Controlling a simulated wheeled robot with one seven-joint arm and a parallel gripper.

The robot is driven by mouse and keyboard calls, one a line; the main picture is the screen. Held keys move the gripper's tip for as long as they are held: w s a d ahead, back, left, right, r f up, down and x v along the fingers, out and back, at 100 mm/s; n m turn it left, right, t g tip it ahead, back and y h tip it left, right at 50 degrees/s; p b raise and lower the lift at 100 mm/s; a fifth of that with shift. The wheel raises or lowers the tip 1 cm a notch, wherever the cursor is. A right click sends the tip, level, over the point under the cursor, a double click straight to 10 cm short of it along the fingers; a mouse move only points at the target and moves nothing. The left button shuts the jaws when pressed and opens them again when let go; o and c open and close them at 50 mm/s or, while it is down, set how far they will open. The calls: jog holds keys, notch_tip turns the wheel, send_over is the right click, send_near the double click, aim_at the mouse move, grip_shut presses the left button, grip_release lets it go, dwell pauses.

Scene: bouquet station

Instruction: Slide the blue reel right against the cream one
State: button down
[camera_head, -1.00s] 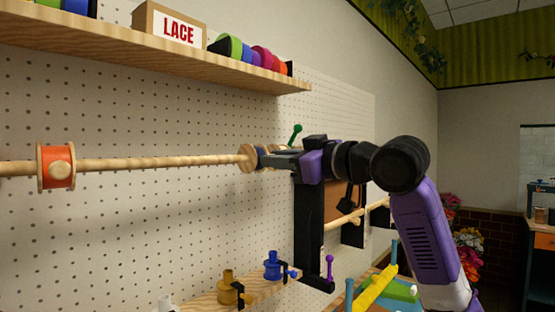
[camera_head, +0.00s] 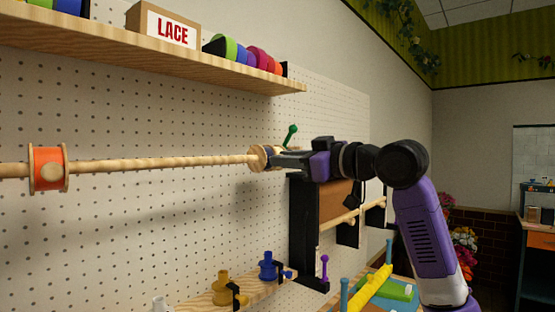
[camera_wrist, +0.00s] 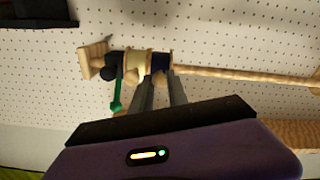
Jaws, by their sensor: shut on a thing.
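The blue reel (camera_wrist: 161,62), dark blue with wooden flanges, sits on the wooden rod (camera_wrist: 240,74). My gripper (camera_wrist: 161,82) is shut on it, one finger on each side. The cream reel (camera_wrist: 136,63) is immediately left of it in the wrist view; their flanges look very close, and I cannot tell whether they touch. In the head view the blue reel (camera_head: 268,154) shows at the tip of my gripper (camera_head: 282,158), which hides the cream reel there.
An orange reel (camera_head: 48,169) is far left on the rod, with bare rod between. A green lever (camera_wrist: 116,95) hangs by the rod's end block (camera_wrist: 92,60). A shelf (camera_head: 150,55) with a LACE box (camera_head: 163,25) is above; a small spool ledge (camera_head: 250,292) is below.

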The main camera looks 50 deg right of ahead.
jog(key=c, duration=1.3)
grip_release()
